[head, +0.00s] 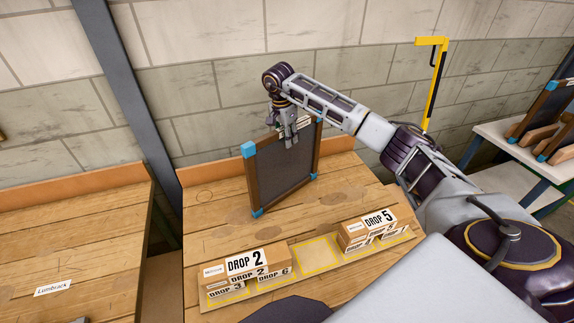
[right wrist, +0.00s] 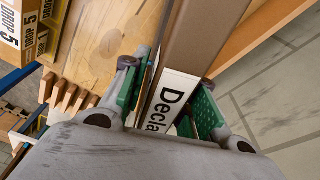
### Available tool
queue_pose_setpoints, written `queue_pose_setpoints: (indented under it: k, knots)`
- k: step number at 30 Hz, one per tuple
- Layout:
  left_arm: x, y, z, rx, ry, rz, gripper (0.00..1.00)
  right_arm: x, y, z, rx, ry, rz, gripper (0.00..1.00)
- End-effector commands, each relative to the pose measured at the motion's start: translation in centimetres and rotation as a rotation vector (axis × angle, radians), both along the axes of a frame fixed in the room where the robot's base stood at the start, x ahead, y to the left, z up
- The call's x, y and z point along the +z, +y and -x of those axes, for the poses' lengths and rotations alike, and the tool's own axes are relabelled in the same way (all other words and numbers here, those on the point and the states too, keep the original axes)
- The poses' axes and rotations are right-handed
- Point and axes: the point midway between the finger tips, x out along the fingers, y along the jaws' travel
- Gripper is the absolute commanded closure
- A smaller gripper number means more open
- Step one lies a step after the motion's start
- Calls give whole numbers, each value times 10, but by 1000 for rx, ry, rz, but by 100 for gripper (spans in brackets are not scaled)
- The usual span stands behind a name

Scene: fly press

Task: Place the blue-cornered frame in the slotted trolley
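The blue-cornered frame (head: 285,165) stands upright at the back of the middle workbench, a dark panel in a brown border. My right gripper (head: 291,138) is at its top edge. In the right wrist view, the green finger pads of my right gripper (right wrist: 168,100) lie on both sides of the frame's brown bar (right wrist: 193,45) and look shut on it. A white label is partly hidden between them. The slotted trolley (head: 497,137) is at the far right, with wooden slot dividers (head: 541,133) and dark panels in it. My left gripper is not in view.
Boxes marked DROP (head: 246,264) stand on a board with yellow outlines (head: 316,250) at the bench front. A yellow and black post (head: 435,85) rises behind my right arm. A grey post (head: 125,90) stands at left. A gap separates bench and trolley.

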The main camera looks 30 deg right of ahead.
Motion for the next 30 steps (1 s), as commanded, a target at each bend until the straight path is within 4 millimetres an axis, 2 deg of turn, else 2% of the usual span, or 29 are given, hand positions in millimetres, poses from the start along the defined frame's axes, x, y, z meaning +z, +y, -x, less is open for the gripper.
queue_pose_setpoints:
  k: [12, 14, 19, 30]
  knots:
    - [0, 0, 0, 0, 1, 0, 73, 0, 0, 0, 0, 0, 0, 71]
    - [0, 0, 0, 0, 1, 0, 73, 0, 0, 0, 0, 0, 0, 77]
    - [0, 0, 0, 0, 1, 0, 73, 0, 0, 0, 0, 0, 0, 98]
    - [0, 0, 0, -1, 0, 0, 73, 0, 0, 0, 0, -1, 0, 100]
